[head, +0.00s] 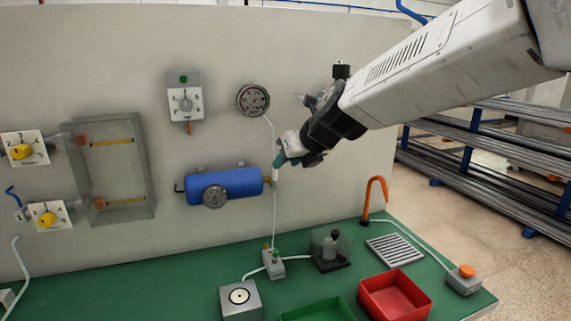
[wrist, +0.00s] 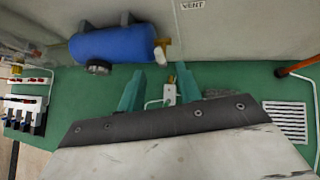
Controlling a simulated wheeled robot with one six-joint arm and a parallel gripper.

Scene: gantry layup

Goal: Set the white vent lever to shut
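The white vent lever (wrist: 160,55) is a short white handle at the brass fitting (wrist: 163,43) on the right end of the blue tank (wrist: 112,45). In the wrist view it lies just beyond my fingertips. My gripper (wrist: 157,78) has its two teal fingers well apart, with nothing held between them. In the head view my gripper (head: 284,158) is just above and right of the blue tank (head: 235,182). A small white piece, apparently the lever (head: 276,174), shows right below it. A VENT label (wrist: 193,4) is on the wall. Exact lever angle is unclear.
A round gauge (head: 253,99) and a dial panel (head: 184,98) are on the wall. Below, the green bench holds a grey valve block (head: 273,264), a red tray (head: 394,296) and an orange hook (head: 375,192). A white line runs down the wall near my gripper.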

